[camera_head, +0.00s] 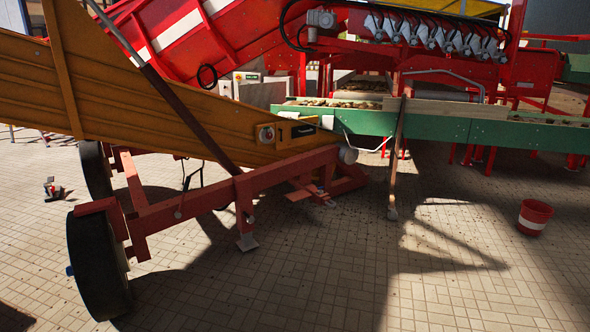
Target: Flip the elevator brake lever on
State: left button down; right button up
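The elevator (200,115) is a long orange conveyor with a red wheeled frame (190,205). It fills the left and middle of the head view. I cannot clearly make out the brake lever. Small red parts with pale ends (312,192) sit low at the front of the frame, but I cannot tell if one is the lever. A round red switch (266,134) is on the elevator's orange side. Neither of my grippers is in view.
Two dark wheels (97,262) stand under the elevator at left. A green conveyor (430,124) runs behind at right, with a thin support post (395,165). A red bucket with a white band (534,217) stands at right. The paved floor (330,280) in front is clear.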

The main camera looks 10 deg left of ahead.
aim_at(178, 215)
jog(key=i+j+u, duration=0.2)
jog(key=i+u, duration=0.25)
jog(key=i, duration=0.35)
jog(key=i+l+u, duration=0.1)
jog(key=i+u, duration=0.35)
jog(key=i, duration=0.3)
